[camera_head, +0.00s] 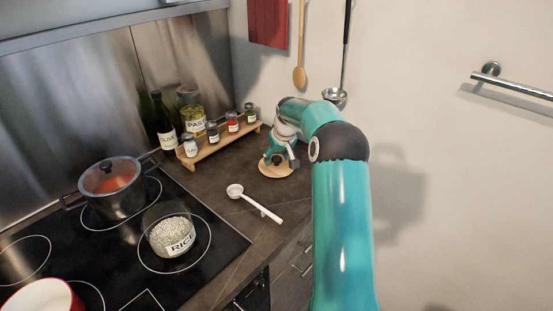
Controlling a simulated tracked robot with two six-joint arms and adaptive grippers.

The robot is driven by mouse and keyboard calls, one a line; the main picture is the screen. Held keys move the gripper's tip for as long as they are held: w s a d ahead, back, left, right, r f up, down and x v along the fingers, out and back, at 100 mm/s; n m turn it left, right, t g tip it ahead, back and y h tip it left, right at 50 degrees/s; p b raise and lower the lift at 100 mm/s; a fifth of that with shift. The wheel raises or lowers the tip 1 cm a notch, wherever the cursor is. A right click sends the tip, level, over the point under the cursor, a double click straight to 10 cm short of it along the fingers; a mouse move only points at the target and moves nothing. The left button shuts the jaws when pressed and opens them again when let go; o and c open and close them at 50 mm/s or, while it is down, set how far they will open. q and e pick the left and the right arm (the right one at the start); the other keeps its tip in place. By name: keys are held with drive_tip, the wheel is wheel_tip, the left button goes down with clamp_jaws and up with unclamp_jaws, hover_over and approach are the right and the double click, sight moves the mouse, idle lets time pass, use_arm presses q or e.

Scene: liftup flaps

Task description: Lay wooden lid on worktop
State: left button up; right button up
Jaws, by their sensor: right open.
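The round wooden lid (272,171) appears to lie flat on the dark worktop (222,180), near the wall and the front end of the spice rack. My right gripper (279,161) points down directly over the lid, with its fingers apart. The fingers are at or just above the lid's top; I cannot tell whether they touch it. The gripper hides part of the lid. A glass jar of rice (173,236) stands without a lid on the hob. My left gripper is out of view.
A pot (113,190) of red food and a red-and-white bowl (42,297) are on the hob (95,252). A ladle (336,97) hangs above.

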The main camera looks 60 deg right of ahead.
drive_tip(key=v, duration=1.1)
drive_tip(key=shift+r+b, duration=0.3)
